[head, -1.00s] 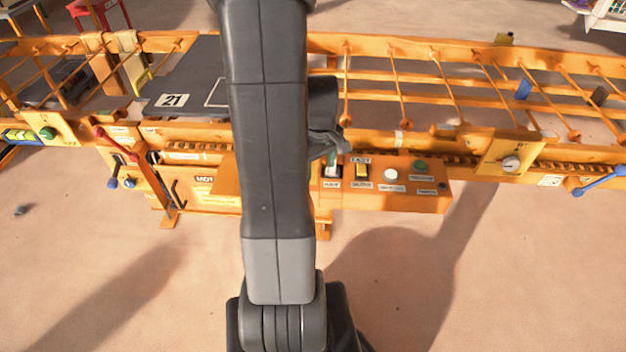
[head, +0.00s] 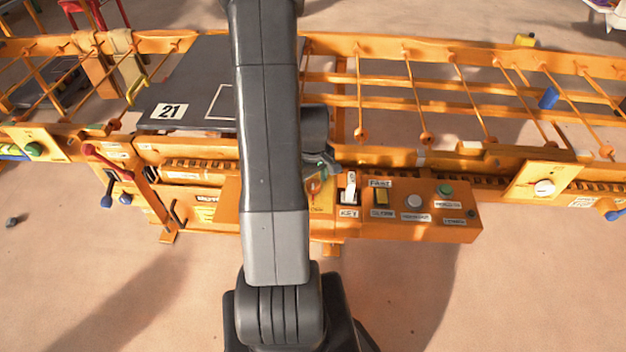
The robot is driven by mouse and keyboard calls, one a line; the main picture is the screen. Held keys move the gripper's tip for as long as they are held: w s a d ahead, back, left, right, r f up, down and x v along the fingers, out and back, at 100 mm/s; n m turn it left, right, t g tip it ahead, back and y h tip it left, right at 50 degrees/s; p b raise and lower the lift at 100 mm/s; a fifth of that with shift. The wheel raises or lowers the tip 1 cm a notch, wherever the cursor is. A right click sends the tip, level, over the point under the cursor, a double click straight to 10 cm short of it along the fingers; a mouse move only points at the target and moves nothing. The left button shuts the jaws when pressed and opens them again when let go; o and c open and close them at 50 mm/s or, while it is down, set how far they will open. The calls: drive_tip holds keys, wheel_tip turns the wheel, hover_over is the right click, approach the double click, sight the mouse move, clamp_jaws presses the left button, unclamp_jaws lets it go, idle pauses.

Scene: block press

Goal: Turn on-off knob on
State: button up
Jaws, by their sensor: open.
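The orange control box (head: 425,232) hangs on the front of the machine, right of my arm. A yellow plate with a small red-orange part (head: 315,188) sits at its left end, partly hidden by my arm; I cannot tell whether this is the on-off knob. Right of it is a white rocker switch (head: 350,184) above a label that seems to read KEY. My gripper (head: 325,165) is open and empty, over the box's left end just above the yellow plate. Its fingers are small and partly hidden, and contact cannot be told.
A white round knob (head: 544,188) is on a separate panel at right. Red-ended levers (head: 105,160) stick out at left. The floor in front is clear.

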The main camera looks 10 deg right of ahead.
drive_tip(key=c, duration=1)
drive_tip(key=shift+m, duration=0.3)
drive_tip(key=m+b, duration=0.2)
drive_tip(key=m, duration=0.7)
drive_tip(key=shift+m, duration=0.4)
drive_tip(key=shift+m+b, duration=0.5)
drive_tip(key=shift+m, duration=1.3)
drive_tip(key=o, duration=1)
